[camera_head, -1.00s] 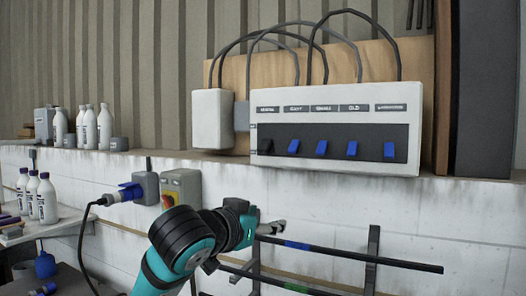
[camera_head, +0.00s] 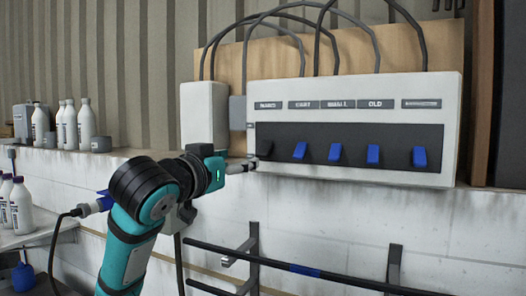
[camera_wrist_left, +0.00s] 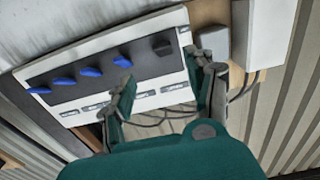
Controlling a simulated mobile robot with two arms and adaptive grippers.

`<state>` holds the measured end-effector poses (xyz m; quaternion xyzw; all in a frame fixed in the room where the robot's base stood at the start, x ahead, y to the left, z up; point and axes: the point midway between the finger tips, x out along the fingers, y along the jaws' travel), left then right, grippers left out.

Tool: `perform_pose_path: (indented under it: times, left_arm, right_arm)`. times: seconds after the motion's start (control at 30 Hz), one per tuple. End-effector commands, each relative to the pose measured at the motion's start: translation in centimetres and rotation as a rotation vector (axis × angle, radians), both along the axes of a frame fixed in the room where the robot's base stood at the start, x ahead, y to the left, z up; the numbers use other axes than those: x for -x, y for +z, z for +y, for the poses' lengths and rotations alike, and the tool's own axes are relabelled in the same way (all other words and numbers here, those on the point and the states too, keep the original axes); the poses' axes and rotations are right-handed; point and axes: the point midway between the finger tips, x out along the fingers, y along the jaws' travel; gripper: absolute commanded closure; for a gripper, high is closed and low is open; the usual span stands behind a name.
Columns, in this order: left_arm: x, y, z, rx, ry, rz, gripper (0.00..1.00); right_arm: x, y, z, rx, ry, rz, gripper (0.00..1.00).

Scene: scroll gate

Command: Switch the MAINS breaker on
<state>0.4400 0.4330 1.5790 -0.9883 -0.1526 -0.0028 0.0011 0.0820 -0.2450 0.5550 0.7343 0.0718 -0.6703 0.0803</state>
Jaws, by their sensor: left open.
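The white breaker panel (camera_head: 350,178) is mounted on a wooden board. Its black strip holds a row of switches under small labels. The leftmost switch, a black one (camera_head: 265,150), sits under the first label (camera_head: 267,105), which looks like MAINS; the others are blue. My left gripper (camera_head: 246,166) is at the panel's lower left corner, just beside and below the black switch. In the left wrist view the gripper (camera_wrist_left: 165,84) is open and empty, its fingers spread in front of the panel, with the black switch (camera_wrist_left: 163,46) beyond them. I cannot tell whether they touch.
A white box (camera_head: 204,115) stands left of the panel, with black cables looping above. White bottles (camera_head: 77,124) stand on the ledge at left. Below the panel, dark rails (camera_head: 300,268) stick out from the white wall. The wall between them is clear.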

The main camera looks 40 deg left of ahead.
Motion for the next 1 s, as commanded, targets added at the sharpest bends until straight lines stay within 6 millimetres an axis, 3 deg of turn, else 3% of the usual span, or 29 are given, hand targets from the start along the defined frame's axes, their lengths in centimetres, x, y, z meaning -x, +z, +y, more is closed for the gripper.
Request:
perform_pose_path:
  times: [0.1,0.2,0.5,0.7,1.0]
  left_arm:
    - [-2.7,0.2,0.8,0.005,-0.001,0.008,0.44]
    - [-4.8,0.2,1.5,0.004,0.000,0.008,0.44]
    - [-10.4,0.3,3.3,0.002,0.000,0.005,0.44]
    - [-12.3,0.1,3.9,0.001,0.001,0.004,0.44]
    - [-12.7,0.0,4.0,-0.001,0.000,0.001,0.44]
  right_arm:
    - [1.7,1.3,-0.9,0.012,0.000,0.025,0.06]
    - [1.8,2.2,-0.8,0.011,0.000,0.027,0.06]
    - [-1.3,5.0,1.8,-0.023,-0.003,-0.024,0.06]
    - [-1.1,5.7,1.5,-0.020,0.000,-0.019,0.06]
    - [0.2,5.7,0.7,-0.009,0.002,0.002,0.06]
